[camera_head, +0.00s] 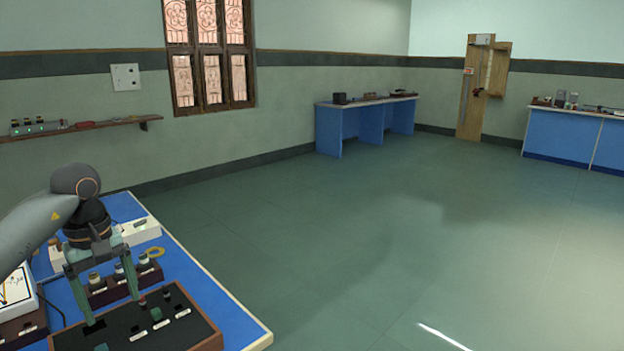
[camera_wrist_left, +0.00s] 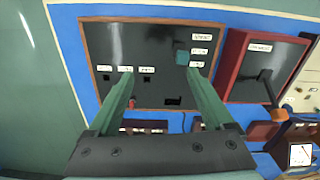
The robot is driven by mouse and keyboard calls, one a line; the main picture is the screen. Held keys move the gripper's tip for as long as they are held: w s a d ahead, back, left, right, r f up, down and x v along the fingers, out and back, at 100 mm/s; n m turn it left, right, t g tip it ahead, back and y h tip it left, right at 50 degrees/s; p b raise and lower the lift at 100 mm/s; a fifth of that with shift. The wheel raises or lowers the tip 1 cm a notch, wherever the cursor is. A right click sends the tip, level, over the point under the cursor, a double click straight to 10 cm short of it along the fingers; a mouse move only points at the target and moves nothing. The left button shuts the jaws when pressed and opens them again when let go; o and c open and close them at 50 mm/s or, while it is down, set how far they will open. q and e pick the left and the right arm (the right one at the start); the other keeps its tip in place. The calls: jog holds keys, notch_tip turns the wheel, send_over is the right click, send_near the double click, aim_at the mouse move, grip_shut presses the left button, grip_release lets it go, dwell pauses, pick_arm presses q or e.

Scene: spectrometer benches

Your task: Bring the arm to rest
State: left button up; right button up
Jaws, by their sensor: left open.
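My left arm (camera_head: 40,222) comes in from the left edge in the head view. My left gripper (camera_head: 112,305) points down over the blue-topped bench, with its two green fingers apart. In the left wrist view the open gripper (camera_wrist_left: 159,82) has nothing between its fingers. Below it is a black panel box (camera_head: 140,322) with a wooden rim and white labels, which also shows in the left wrist view (camera_wrist_left: 130,50). I cannot tell whether the fingertips touch the panel. My right gripper is out of view.
The blue bench (camera_head: 207,285) also holds small brown terminal boxes (camera_head: 100,297) and a white meter (camera_head: 16,290) at the left. In the left wrist view a red-framed box (camera_wrist_left: 262,62) stands beside the panel. Open floor (camera_head: 350,250) lies right of the bench.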

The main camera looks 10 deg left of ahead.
pick_arm(q)
jog(key=d+f+n+h+p, duration=0.1)
jog(key=d+f+h, duration=0.3)
jog(key=d, duration=0.7)
jog(key=d+f+n+h+p, duration=0.1)
jog(key=d+f+h, duration=0.25)
jog(key=d, duration=0.75)
jog(key=s+d+r+n+t+h+p, duration=0.1)
jog(key=d+r+n+t+h+p, duration=0.15)
jog(key=d+n+h, duration=0.55)
jog(key=s+d+r+n+t+h+p, duration=0.1)
jog(key=s+d+r+n+t+h, duration=0.2)
jog(key=d+n, duration=0.45)
jog(key=a+f+n+t+y+p, duration=0.1)
jog(key=a+f+n+t+y, duration=0.35)
jog(key=n, duration=0.85)
jog(key=a+f+n+t+y+p, duration=0.1)
jog(key=a+f+n+t+y, duration=0.4)
jog(key=n, duration=0.8)
jog(key=s+a+f+n+g+y+p, duration=0.1)
jog(key=s+a+f+n+g+y, duration=0.1)
jog(key=s+f+n, duration=0.5)
jog(key=s+a+f+n+g+y, duration=0.2)
jog(key=s+f+n+g+y, duration=0.1)
jog(key=s+f+n, duration=0.4)
jog(key=shift+s+a+f+n+g+y+p, duration=0.25)
jog(key=shift+s+f+n+g+y+p, duration=0.1)
jog(key=shift+s+f+y, duration=0.4)
